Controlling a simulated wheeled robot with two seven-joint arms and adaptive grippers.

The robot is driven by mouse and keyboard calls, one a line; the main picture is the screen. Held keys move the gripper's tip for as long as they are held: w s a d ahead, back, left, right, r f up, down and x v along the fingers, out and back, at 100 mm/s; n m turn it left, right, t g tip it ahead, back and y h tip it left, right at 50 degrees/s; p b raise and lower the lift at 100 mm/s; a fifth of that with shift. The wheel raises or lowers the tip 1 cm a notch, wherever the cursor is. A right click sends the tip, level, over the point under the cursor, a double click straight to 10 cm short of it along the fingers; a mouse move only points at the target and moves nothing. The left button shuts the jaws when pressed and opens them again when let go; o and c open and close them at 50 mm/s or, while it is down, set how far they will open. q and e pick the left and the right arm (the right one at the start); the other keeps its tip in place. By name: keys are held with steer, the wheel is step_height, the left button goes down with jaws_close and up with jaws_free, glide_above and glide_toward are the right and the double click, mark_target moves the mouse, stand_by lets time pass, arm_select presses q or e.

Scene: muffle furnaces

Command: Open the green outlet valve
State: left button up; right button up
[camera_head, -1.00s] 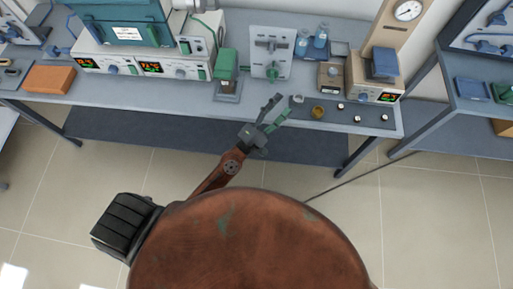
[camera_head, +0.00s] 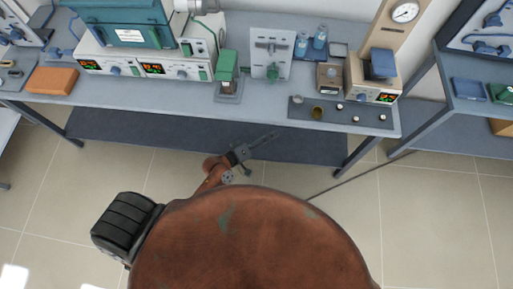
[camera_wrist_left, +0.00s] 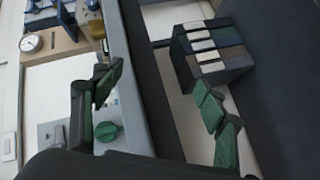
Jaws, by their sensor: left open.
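The green outlet valve (camera_head: 271,71) is a small green knob low on the front of an upright light-grey panel (camera_head: 261,62) on the bench. In the left wrist view the green knob (camera_wrist_left: 108,131) shows beside one finger, with the panel (camera_wrist_left: 52,135) behind it. My left gripper (camera_head: 268,138) is open and in front of the bench, apart from the valve. Its green-padded fingers (camera_wrist_left: 160,78) are spread in the wrist view with nothing between them. My right gripper is not in view.
The bench's front edge (camera_head: 200,100) lies between my gripper and the panel. A green-topped device (camera_head: 227,68) stands left of the panel. A dark mat (camera_head: 345,112) with small items lies to the right. A dark box with pale strips (camera_wrist_left: 210,52) shows in the wrist view.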

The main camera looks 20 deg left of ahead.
arm_select(q)
steer(key=s+a+f+g+y+p, duration=0.1)
steer(key=a+f, duration=0.3)
steer(key=f, duration=0.5)
steer(key=shift+s+f+m+g+y+p, duration=0.3)
steer(key=shift+s+g+y+p, duration=0.15)
steer(key=shift+s, duration=0.2)
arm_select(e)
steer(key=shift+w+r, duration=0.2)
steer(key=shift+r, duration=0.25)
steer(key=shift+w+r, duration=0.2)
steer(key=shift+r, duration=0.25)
arm_select(q)
steer(key=shift+d, duration=0.1)
